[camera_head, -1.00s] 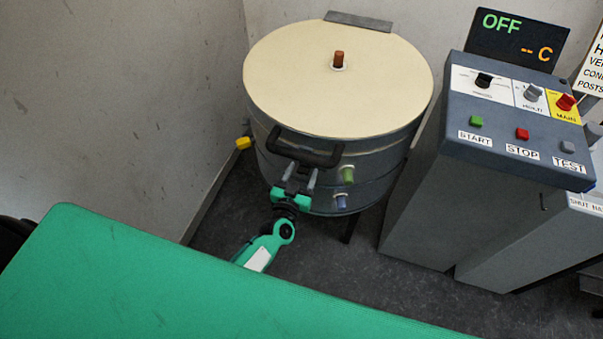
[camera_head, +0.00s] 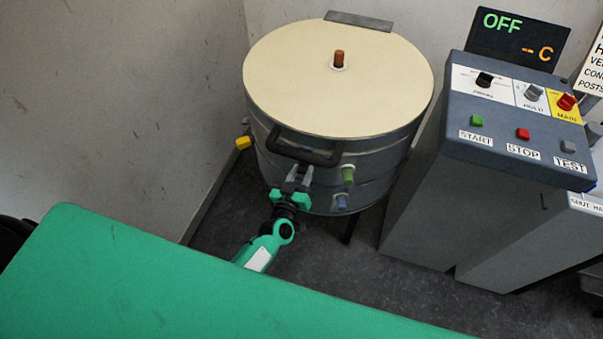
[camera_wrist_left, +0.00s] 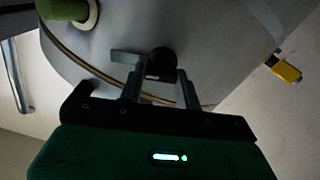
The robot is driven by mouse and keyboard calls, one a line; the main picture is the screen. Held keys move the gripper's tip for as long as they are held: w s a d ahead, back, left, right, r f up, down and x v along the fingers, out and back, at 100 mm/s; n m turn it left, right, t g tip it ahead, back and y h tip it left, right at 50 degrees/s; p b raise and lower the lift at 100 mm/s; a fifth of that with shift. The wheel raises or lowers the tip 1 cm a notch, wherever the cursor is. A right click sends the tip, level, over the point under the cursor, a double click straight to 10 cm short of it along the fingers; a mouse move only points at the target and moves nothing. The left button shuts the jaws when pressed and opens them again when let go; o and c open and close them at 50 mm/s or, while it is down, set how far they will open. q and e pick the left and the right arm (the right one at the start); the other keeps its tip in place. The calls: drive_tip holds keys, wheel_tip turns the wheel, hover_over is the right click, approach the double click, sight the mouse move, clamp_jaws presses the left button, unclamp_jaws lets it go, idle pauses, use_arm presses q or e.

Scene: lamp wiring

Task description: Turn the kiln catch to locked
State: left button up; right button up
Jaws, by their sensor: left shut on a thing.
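The kiln (camera_head: 340,80) is a round drum with a cream lid and a dark front handle (camera_head: 303,152). My left gripper (camera_head: 300,174) is at the kiln's front wall just below that handle. In the left wrist view the catch (camera_wrist_left: 162,62) is a dark round hub with a grey bar reaching to the left. The two fingers of my left gripper (camera_wrist_left: 157,76) stand on either side of the catch, shut on it. In the head view the catch is hidden by the handle and gripper. My right gripper is not in view.
Yellow (camera_head: 243,143), green (camera_head: 348,175) and blue (camera_head: 341,201) plugs stick out of the kiln wall around the gripper. A grey control cabinet (camera_head: 515,130) stands close on the right, its display reading OFF. A green surface (camera_head: 150,285) fills the foreground.

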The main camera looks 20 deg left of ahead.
use_arm(q)
drive_tip(key=n, duration=0.4)
drive_tip(key=shift+a+f+n+b, duration=0.1)
drive_tip(key=shift+n+b, duration=0.2)
drive_tip(key=shift+b, duration=0.1)
drive_tip(key=n+b, duration=0.1)
drive_tip(key=n, duration=0.3)
drive_tip(key=shift+a+n, duration=0.1)
drive_tip(key=shift+n, duration=0.2)
drive_tip(key=n+b, duration=0.1)
drive_tip(key=n, duration=0.2)
drive_tip(key=shift+f, duration=0.15)
drive_tip(key=shift+n+b, duration=0.4)
drive_tip(key=shift+n, duration=0.8)
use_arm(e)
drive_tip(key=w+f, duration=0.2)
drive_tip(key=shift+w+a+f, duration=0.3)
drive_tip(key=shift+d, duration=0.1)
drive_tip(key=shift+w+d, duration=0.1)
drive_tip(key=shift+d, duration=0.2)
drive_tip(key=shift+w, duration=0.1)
